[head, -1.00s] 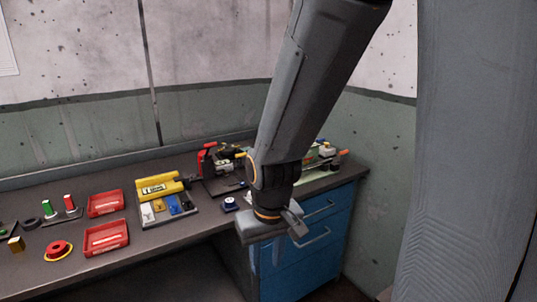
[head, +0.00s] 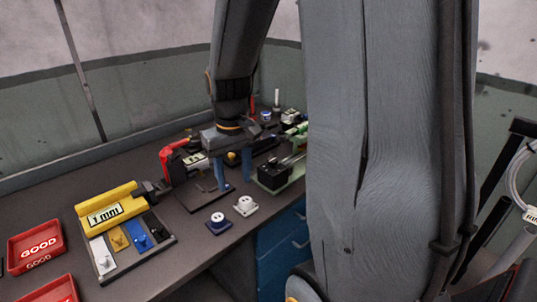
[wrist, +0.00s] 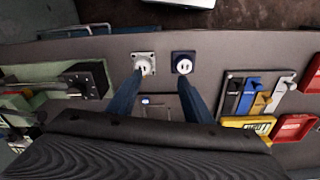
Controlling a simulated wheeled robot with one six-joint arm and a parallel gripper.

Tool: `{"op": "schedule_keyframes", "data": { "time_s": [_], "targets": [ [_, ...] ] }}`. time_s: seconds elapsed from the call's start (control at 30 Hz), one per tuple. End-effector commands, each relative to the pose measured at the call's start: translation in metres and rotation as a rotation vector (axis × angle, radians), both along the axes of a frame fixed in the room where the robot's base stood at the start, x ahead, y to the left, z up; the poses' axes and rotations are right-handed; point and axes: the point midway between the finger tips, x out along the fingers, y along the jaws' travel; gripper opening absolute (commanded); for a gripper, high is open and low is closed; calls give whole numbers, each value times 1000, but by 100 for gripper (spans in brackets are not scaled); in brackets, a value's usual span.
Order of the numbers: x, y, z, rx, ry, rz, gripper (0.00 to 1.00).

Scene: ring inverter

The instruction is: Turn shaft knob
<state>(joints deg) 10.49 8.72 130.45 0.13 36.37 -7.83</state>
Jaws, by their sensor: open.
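My gripper (head: 233,178) is open, its two blue fingers pointing down over the bench with nothing between them; they also show in the wrist view (wrist: 160,77). A green-based device (head: 268,184) with a black box and a metal shaft stands just right of the fingers. In the wrist view its black box (wrist: 97,78) lies left of the fingers and bears a round dial-like part. I cannot tell which part is the shaft knob. A flat dark plate (wrist: 170,104) with a small round light-topped part lies below the fingers.
A white round-topped socket piece (head: 245,206) and a dark blue one (head: 219,223) stand near the bench's front edge. A red clamp-like tool (head: 172,160) stands behind left.

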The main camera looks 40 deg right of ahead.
Motion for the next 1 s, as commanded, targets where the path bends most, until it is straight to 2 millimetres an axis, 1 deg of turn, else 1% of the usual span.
{"op": "schedule_keyframes", "data": {
  "time_s": [0.03, 0.07, 0.1, 0.17, 0.2, 0.3, 0.37, 0.4, 0.47, 0.57, 0.8, 1.0],
  "targets": [
    [21, -31, 5, -1, 10, -24, 46],
    [30, -46, 8, 0, 19, -31, 46],
    [40, -67, 13, 1, 29, -39, 46],
    [53, -97, 20, 4, 42, -51, 46],
    [58, -115, 25, 6, 51, -57, 46],
    [67, -151, 33, 12, 65, -70, 46],
    [70, -164, 37, 13, 72, -74, 46],
    [70, -170, 38, 15, 74, -75, 46],
    [71, -175, 37, 17, 78, -76, 46],
    [71, -177, 29, 18, 80, -75, 46],
    [70, -176, -7, 18, 81, -74, 46],
    [71, -176, -30, 17, 79, -75, 46]
  ]
}}
